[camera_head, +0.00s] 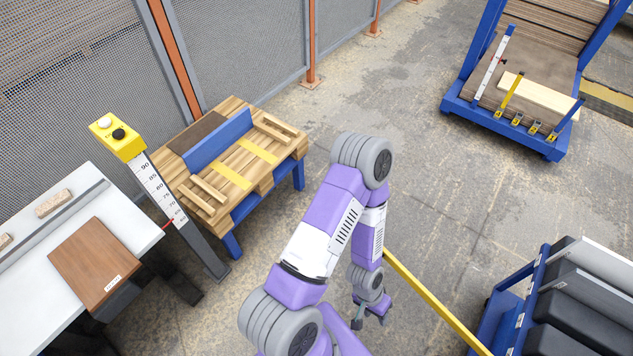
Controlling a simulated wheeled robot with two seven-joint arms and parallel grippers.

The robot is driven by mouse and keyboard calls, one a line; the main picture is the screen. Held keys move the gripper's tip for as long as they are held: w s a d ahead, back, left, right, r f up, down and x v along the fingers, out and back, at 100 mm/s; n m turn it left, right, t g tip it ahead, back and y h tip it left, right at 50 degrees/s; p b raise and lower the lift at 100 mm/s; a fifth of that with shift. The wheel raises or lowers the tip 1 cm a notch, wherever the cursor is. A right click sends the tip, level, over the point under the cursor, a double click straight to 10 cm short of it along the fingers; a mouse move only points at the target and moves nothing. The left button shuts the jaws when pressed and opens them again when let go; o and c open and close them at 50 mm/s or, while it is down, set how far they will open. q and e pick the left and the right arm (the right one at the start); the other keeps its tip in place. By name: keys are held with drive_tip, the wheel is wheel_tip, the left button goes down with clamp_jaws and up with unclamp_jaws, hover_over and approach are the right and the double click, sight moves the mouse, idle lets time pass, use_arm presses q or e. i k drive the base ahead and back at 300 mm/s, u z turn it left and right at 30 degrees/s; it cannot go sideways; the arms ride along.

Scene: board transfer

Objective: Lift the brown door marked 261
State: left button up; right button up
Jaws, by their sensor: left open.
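A brown wood-grain door (88,258) lies flat on a white-topped table (124,218) at the left, its lower corner reaching the table's front edge. It carries a small white label near its lower right corner; the number is too small to read. My left gripper (370,314) hangs low over the floor in the lower middle, well to the right of the door. Its fingers are apart and it is empty. My right gripper is not in view.
A yellow button box (118,138) tops a post with a scale beside the table. A slatted wooden stand (243,160) holds a blue strip. A blue rack (512,135) stands at top right, a rack of dark panels (590,300) at lower right. Open floor lies between.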

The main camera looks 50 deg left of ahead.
sight(92, 262)
drive_tip(key=u, duration=5.7)
drive_tip(key=i, duration=1.15)
drive_tip(key=z, duration=2.25)
